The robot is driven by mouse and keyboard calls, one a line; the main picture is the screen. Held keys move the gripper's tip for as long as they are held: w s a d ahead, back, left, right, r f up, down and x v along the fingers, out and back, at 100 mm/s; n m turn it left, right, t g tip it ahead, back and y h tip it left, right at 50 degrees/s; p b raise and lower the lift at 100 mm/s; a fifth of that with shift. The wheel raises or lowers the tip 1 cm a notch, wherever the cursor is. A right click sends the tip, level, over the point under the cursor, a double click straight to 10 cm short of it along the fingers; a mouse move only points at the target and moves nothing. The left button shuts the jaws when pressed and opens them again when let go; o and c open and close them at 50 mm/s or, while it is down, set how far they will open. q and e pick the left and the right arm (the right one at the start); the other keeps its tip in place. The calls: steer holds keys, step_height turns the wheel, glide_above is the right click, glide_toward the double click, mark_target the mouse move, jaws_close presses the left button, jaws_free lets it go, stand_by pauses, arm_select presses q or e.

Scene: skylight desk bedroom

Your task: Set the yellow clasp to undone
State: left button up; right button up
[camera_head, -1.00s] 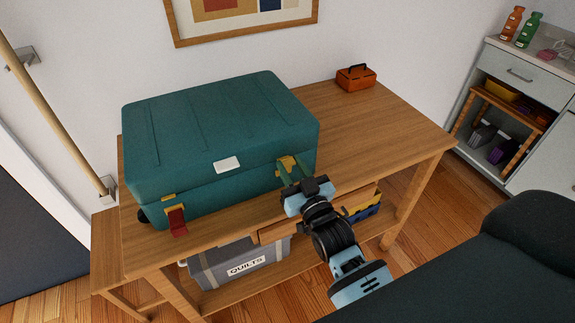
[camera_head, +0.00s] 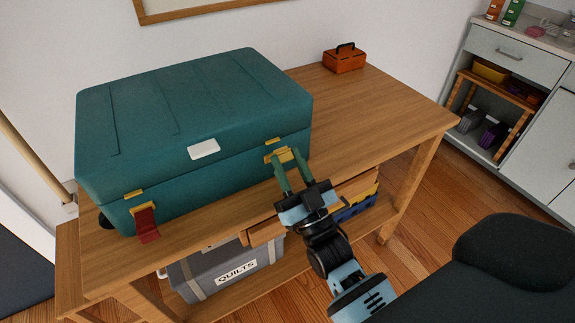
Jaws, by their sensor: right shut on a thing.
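A green suitcase (camera_head: 190,125) lies closed on a wooden table. The yellow clasp (camera_head: 283,155) is at the right of its front face, just below a small yellow catch plate on the lid edge. My right gripper (camera_head: 290,162) is shut on the yellow clasp, its green fingers reaching up from the front and partly hiding it. How far the clasp is swung from the plate is hard to tell. A red clasp (camera_head: 146,224) at the front left hangs down, tilted outward from its own yellow plate. My left gripper is not in view.
An orange toolbox (camera_head: 344,59) stands at the table's back. The table top (camera_head: 375,105) right of the suitcase is clear. A grey quilts box (camera_head: 225,275) and a partly open drawer are below. A dark padded seat (camera_head: 500,270) is at the lower right.

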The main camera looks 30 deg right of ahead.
steer(key=o, duration=1)
steer(key=shift+b+v, duration=0.7)
steer(key=shift+v, duration=3.2)
